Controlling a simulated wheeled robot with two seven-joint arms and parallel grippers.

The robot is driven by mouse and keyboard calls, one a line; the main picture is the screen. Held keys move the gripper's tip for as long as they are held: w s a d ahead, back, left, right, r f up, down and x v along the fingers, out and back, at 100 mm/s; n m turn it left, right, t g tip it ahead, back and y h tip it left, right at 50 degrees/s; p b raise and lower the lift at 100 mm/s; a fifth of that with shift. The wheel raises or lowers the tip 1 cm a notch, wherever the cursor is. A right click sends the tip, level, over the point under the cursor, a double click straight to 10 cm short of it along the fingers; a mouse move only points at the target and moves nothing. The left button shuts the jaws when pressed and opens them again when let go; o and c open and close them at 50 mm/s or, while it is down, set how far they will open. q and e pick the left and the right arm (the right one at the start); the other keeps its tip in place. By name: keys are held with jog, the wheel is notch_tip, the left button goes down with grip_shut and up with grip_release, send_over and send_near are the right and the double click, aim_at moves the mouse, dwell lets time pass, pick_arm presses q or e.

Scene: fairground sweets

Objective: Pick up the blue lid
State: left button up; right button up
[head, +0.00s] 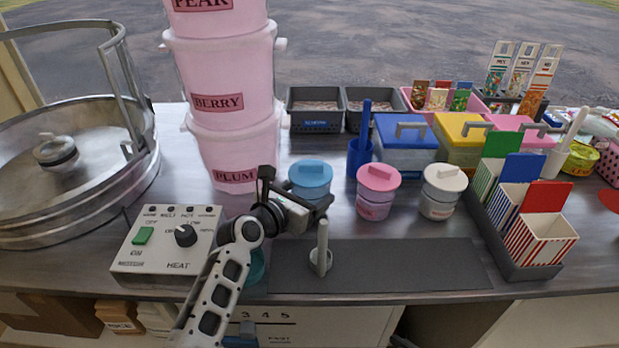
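A light blue lid (311,174) with a raised grip bar sits on a small jar in the middle of the counter in the head view. The lower part of that jar is hidden behind my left gripper (297,190). My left gripper is in front of the jar, its dark fingers spread apart, one at the lid's left and one at its lower right. I cannot tell whether it touches the jar. A larger, darker blue lid (405,132) with a grey handle covers a box at the back. My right gripper is not in view.
Pink-lidded (378,178) and cream-lidded (445,178) jars stand to the right. A short upright post (322,245) stands on the dark mat (410,265). Stacked pink tubs (235,130) and a heat control box (165,245) are left. A teal round thing (258,266) is partly hidden behind my arm.

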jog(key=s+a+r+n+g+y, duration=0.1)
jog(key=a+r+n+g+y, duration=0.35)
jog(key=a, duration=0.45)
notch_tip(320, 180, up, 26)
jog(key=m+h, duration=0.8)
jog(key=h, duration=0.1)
send_over(311, 165)
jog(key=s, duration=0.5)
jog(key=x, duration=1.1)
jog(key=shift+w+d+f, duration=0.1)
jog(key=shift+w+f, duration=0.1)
